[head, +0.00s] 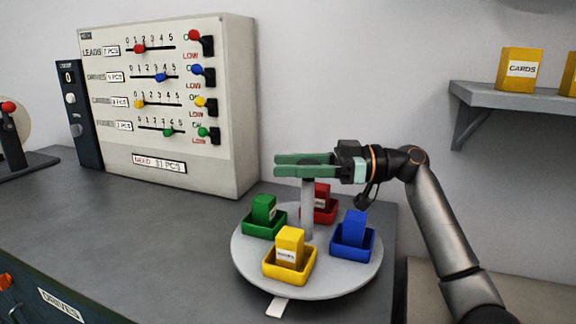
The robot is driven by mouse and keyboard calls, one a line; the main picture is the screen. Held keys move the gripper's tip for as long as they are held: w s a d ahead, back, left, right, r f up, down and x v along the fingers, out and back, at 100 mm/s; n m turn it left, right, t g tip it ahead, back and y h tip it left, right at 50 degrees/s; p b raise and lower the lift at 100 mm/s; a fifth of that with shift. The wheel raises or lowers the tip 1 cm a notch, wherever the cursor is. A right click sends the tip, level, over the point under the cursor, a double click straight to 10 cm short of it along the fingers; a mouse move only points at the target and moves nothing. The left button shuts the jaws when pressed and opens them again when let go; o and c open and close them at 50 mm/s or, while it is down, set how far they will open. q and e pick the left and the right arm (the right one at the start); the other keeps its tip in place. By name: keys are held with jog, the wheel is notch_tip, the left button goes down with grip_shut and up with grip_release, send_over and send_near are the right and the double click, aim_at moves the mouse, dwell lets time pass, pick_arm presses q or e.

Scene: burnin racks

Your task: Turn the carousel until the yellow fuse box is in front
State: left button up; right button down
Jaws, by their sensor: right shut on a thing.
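The carousel (340,285) is a round grey turntable with a central post (308,215). The yellow fuse box (289,246) stands in a yellow tray (276,273) on the near side, close to a white tab (279,306) at the front rim. The label on the box is too small to read surely. A green box (263,209) is at the left, a blue box (355,227) at the right and a red box (321,195) at the back, partly behind the post. My right gripper (290,166) is shut at the post's top, its green fingers covering it. My left gripper is out of view.
A panel with coloured sliders and switches (215,150) stands on the grey bench (130,225) behind left. A wall shelf (520,97) at the right holds yellow card boxes (520,55). The bench left of the carousel is clear.

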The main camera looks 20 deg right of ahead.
dwell(0.4)
jog(key=shift+c, duration=1.4)
grip_release()
jog(key=v, duration=1.2)
jog(key=shift+d, duration=0.25)
jog(key=shift+s, duration=0.1)
